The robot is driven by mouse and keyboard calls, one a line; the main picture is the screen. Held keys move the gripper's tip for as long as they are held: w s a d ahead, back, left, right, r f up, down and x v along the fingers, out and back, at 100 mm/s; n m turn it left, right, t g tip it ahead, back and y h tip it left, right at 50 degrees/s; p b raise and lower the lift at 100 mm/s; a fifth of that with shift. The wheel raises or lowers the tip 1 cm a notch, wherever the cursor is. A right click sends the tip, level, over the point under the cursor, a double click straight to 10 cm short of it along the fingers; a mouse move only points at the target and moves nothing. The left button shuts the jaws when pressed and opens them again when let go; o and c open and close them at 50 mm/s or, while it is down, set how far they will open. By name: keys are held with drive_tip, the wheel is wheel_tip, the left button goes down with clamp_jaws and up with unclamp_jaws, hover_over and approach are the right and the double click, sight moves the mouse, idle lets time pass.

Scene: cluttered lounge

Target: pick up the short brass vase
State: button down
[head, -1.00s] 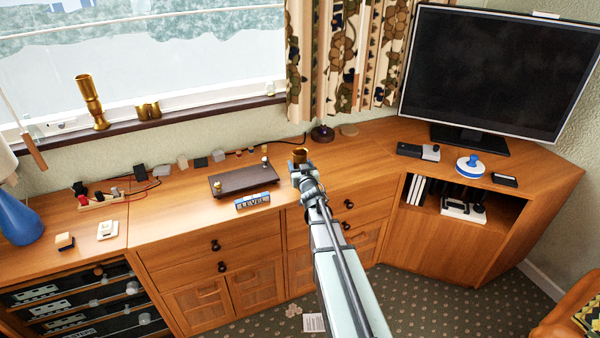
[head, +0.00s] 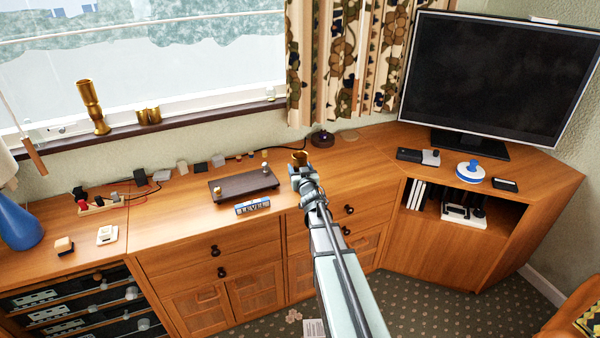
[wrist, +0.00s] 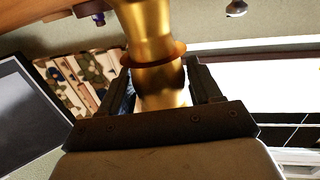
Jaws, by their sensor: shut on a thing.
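My gripper (head: 302,172) is shut on a brass vase, which I take to be the short one. In the head view only the vase's brass top (head: 299,157) shows above my gripper, over the wooden cabinet near its middle. The wrist view shows the vase's shiny gold body (wrist: 150,35), with a darker ring around it, between the two fingers (wrist: 165,85). Its far end is cut off by the frame edge. I cannot tell whether it touches the cabinet top.
A taller brass vase (head: 93,107) and a low brass piece (head: 149,116) stand on the window sill. A dark flat device (head: 240,185) and a "LEVEL" box (head: 252,206) lie left of my gripper. A television (head: 497,80) stands right. Cabinet top right of my gripper is mostly clear.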

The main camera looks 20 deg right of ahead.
wheel_tip(320, 180, up, 17)
idle(1.6)
drive_tip(key=shift+s+a+f, duration=0.1)
drive_tip(key=shift+a, duration=0.05)
